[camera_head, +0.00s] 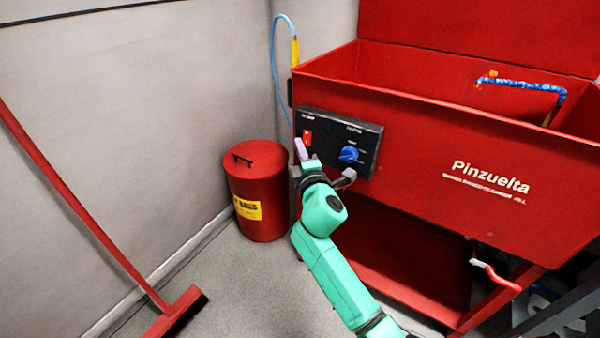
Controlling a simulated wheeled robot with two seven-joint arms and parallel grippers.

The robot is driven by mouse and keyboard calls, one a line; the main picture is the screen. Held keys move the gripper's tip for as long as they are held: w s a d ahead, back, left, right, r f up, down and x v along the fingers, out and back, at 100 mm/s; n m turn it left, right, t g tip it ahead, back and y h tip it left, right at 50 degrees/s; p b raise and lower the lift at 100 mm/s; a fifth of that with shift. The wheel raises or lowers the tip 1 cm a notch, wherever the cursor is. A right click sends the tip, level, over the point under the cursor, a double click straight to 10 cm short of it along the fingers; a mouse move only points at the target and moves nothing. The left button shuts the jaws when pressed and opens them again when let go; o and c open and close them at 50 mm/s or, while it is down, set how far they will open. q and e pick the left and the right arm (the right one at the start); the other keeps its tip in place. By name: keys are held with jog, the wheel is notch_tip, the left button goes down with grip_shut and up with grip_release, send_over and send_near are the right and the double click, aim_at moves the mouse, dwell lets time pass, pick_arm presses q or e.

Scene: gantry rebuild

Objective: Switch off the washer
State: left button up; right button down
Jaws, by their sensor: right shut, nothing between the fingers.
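The washer (410,150) is a red open-topped tank on legs, with "Pinzuelta" on its front. A dark control panel (325,122) sits at the left of its front. The panel has a small red switch (307,137) at left and a blue rotary knob (348,154) to its right. My right gripper (301,150) is shut and empty, its tip just below the red switch. I cannot tell whether it touches the switch or panel. The gripper hides the panel's lower left part. The switch's position is too small to read. My left gripper is out of view.
A red lidded bin (257,185) stands on the floor left of the washer. A red broom (85,215) leans at far left. A blue hose (274,65) runs down by the wall corner. A red-handled lever (495,274) is at lower right. Floor between broom and bin is clear.

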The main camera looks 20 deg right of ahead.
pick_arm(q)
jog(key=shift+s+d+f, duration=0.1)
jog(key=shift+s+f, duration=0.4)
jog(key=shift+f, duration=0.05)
pick_arm(e)
jog(key=s, duration=0.9)
jog(key=shift+s+a+r, duration=0.15)
jog(key=shift+a+r, duration=0.05)
jog(key=shift+r, duration=0.05)
